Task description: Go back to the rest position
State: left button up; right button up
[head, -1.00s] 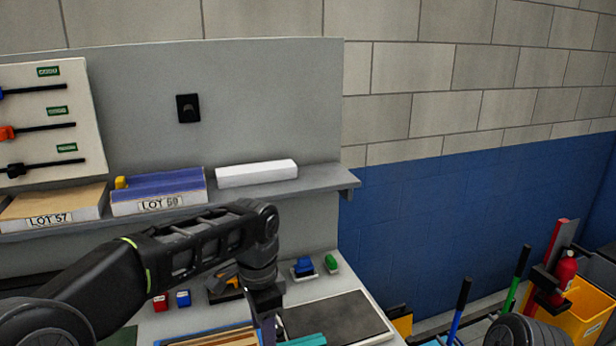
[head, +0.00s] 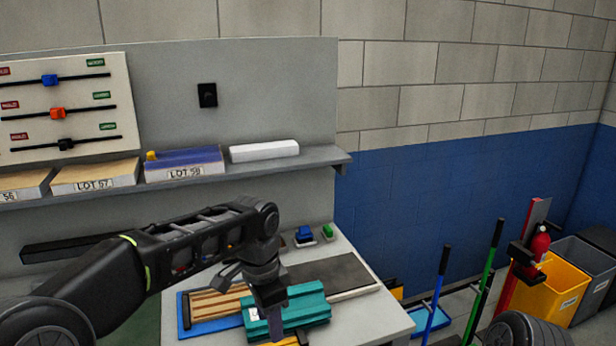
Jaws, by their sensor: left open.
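My left arm comes in from the left in the head view, and its gripper (head: 276,312) points down over the teal block-like fixture (head: 308,305) on the workbench. The gripper is open. Its fingertips are partly hidden, and I cannot tell whether they touch the fixture. A piece of yellow shows just below them. A blue tray (head: 184,318) with wooden strips lies left of the fixture. My right gripper is not in view; only a dark round part of mine shows at the bottom right.
A shelf (head: 320,158) carries boxes labelled LOT 57 (head: 95,178) and LOT 58 (head: 185,166) and a white block (head: 264,151). A slider panel (head: 62,105) is on the left. A dark plate (head: 325,272) lies behind the fixture. Brooms (head: 486,270) and a yellow bin (head: 560,290) stand right.

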pick_arm(q)
jog(key=w+d+f+n+t+h, duration=0.2)
jog(key=w+d+f+n+h, duration=0.1)
jog(key=d+f, duration=0.45)
jog(key=s+f+n+h+b, duration=0.1)
jog(key=s+f+n, duration=0.1)
jog(key=f, duration=0.6)
jog(key=s+f+n+b, duration=0.1)
jog(key=s+f+n, duration=0.15)
jog(key=f, duration=0.55)
jog(key=s+a+f+n+g+b, duration=0.1)
jog(key=s+a+f+n, duration=0.2)
jog(key=s+f, duration=0.7)
jog(key=s+a+f+n+g+b, duration=0.1)
jog(key=s+a+f+n+b, duration=0.1)
jog(key=s+f, duration=0.8)
jog(key=s+a+n, duration=0.1)
jog(key=s+a, duration=0.1)
jog(key=s, duration=0.2)
jog(key=shift+s+a, duration=0.3)
jog(key=shift+s, duration=0.05)
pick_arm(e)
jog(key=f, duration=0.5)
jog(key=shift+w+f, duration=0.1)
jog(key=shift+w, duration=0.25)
pick_arm(q)
jog(key=shift+n, duration=0.25)
